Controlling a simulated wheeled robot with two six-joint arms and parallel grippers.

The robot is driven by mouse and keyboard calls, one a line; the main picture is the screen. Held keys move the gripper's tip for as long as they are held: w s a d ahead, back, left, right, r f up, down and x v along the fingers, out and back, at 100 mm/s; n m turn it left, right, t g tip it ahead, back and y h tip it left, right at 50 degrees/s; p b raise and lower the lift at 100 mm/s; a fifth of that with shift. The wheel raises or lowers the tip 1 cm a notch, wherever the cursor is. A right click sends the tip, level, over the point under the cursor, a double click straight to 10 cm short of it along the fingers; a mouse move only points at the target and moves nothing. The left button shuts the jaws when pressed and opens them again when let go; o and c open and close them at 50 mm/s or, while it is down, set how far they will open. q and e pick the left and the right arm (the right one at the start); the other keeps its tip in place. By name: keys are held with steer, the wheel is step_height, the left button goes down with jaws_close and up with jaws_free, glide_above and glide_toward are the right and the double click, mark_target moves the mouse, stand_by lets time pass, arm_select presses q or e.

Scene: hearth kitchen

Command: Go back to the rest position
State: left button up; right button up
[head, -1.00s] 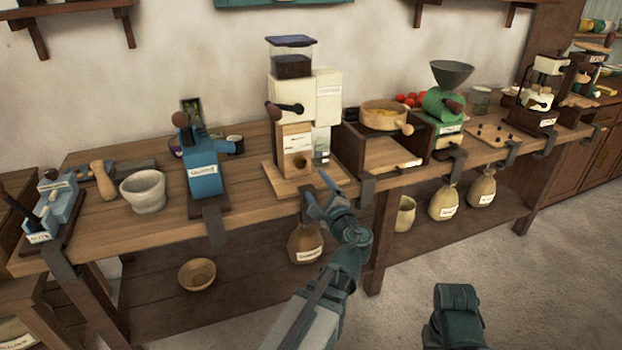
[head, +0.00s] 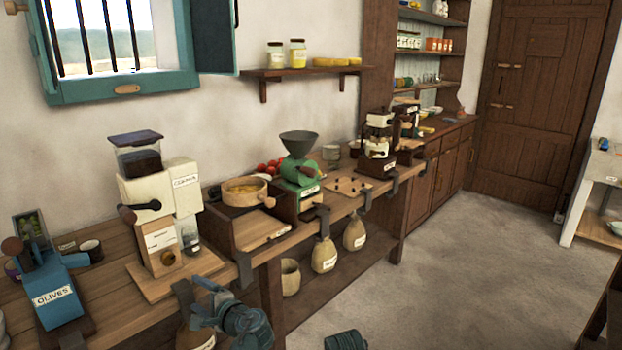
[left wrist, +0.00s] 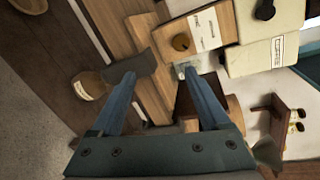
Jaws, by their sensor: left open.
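My left gripper (head: 193,294) is low in the head view, in front of the bench's front edge and below the cream grinder (head: 160,205). Its blue fingers are apart with nothing between them. In the left wrist view the open left gripper (left wrist: 160,85) points toward the grinder's wooden base and the bench edge. My right gripper is not in view; only a teal part of my own body shows at the bottom of the head view.
The bench (head: 110,285) carries a blue olives press (head: 55,290), a box with a wooden bowl (head: 245,190) and a green mill (head: 300,170). Sacks (head: 324,255) sit on the shelf below. Open floor (head: 450,270) lies to the right, before a door (head: 535,100).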

arm_select(q)
steer(key=s+d+n+g+h+p, duration=0.3)
steer(key=s+d+p, duration=0.5)
steer(key=d, duration=0.4)
steer(key=s+d+n+g+h+p, duration=0.4)
steer(key=s+d+g+h+p, duration=0.2)
steer(key=d, duration=0.7)
steer(key=s+h+p, duration=0.1)
steer(key=s+h, duration=0.1)
steer(key=s, duration=0.1)
steer(key=shift+r+g+p, duration=0.3)
steer(key=shift+r+p, duration=0.1)
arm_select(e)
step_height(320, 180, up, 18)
